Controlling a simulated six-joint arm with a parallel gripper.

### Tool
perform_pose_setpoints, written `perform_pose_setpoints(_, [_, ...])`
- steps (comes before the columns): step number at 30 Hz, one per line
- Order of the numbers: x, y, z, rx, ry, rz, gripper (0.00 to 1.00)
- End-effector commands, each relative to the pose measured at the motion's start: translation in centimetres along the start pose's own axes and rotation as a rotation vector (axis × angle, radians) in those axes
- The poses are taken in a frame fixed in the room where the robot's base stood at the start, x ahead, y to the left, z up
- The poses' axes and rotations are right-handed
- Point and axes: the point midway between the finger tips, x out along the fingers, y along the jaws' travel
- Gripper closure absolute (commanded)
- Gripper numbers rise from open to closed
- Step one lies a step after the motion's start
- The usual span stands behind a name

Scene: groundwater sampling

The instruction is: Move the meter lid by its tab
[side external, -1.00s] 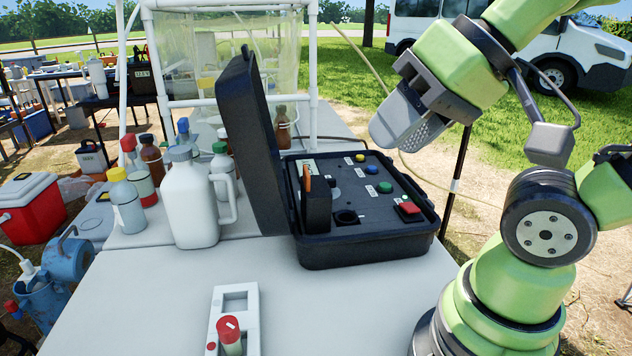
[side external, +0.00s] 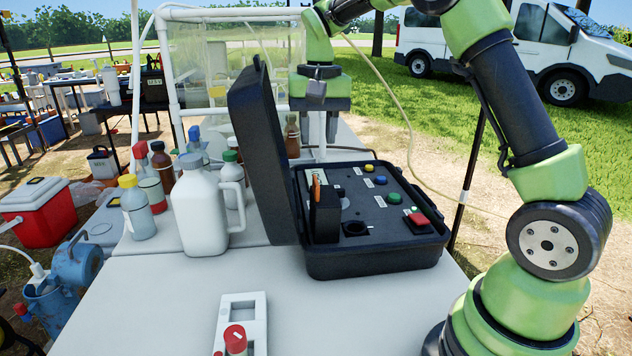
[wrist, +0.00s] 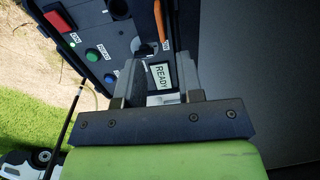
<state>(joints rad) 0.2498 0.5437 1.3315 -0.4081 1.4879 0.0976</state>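The black meter case (side external: 375,262) stands on the table with its large lid (side external: 258,150) raised and leaning left. A small upright black block (side external: 324,218) in the case carries a narrow orange tab (side external: 316,187). The orange tab also shows at the top of the wrist view (wrist: 160,22). I cannot tell which black part the tab moves. My gripper (side external: 318,140) is open and empty, fingers down, beyond the case in the side view. In the wrist view my gripper (wrist: 162,66) has the READY display (wrist: 161,77) showing between its fingers, apart from the tab.
A white jug (side external: 203,215) and several bottles stand left of the raised lid. A white holder with a red-capped vial (side external: 235,340) sits at the front. A clear panel in a white pipe frame (side external: 167,75) stands behind. The table front is mostly clear.

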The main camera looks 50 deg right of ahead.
Motion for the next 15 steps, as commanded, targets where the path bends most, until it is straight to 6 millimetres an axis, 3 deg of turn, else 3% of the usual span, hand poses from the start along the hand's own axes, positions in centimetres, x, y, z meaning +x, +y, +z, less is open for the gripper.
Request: perform_pose_setpoints(15, [8.2, 0.0, 0.1, 0.000, -0.005, 0.001, 0.66])
